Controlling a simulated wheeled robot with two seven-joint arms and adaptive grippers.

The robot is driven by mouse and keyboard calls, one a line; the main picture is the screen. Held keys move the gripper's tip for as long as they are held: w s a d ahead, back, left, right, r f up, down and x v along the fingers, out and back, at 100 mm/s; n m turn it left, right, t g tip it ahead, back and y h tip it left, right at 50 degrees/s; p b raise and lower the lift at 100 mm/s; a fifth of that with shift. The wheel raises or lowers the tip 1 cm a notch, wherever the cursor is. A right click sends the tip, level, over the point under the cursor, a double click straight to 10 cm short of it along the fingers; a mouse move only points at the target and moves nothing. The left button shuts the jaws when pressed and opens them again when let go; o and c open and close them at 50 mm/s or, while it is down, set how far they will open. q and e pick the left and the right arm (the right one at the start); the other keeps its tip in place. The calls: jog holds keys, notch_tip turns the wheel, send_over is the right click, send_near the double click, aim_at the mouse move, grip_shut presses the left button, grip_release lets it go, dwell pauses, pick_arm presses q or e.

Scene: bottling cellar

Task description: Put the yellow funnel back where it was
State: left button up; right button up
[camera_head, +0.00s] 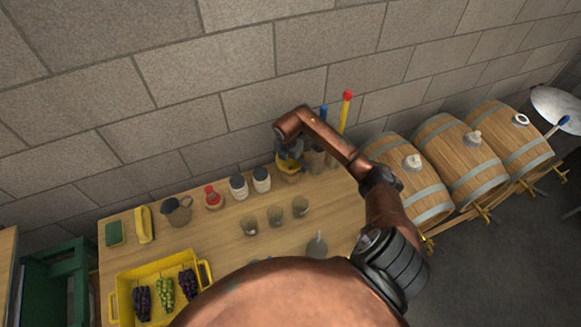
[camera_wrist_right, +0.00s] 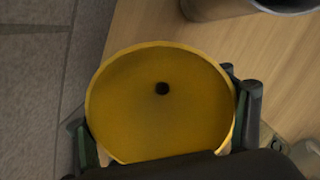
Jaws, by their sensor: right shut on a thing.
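The yellow funnel (camera_head: 288,168) is at the back of the wooden table, near the wall. My right gripper (camera_head: 290,157) reaches down over it and is shut on it. In the right wrist view, the round funnel (camera_wrist_right: 150,100) shows from above with a dark hole in its middle, between the two fingers of the right gripper (camera_wrist_right: 165,128). I cannot tell whether the funnel's lower end touches anything, as its underside is hidden. My left gripper is not in view.
Dark-lidded jars (camera_head: 239,187) stand left of the funnel, cups (camera_head: 317,160) just right. Several glasses (camera_head: 275,216) stand in front. A yellow crate (camera_head: 122,290) holds grapes at front left. Barrels (camera_head: 455,160) rest on the right. A stone wall (camera_head: 180,100) closes the back.

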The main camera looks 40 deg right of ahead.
aim_at(289, 168)
jog(key=shift+f+b, duration=0.35)
jog(key=shift+f, duration=0.15)
jog(key=o, duration=1.3)
jog(key=shift+r, duration=0.1)
jog(key=shift+r+p, duration=0.3)
jog(key=shift+r, duration=0.05)
jog(key=r, duration=0.4)
jog(key=a+r, duration=0.1)
jog(key=r, duration=0.3)
jog(key=r+b, duration=0.1)
jog(key=r, duration=0.3)
jog(key=shift+s+a+r, duration=0.15)
jog(key=shift+s+a, duration=0.05)
jog(key=shift+s, duration=0.1)
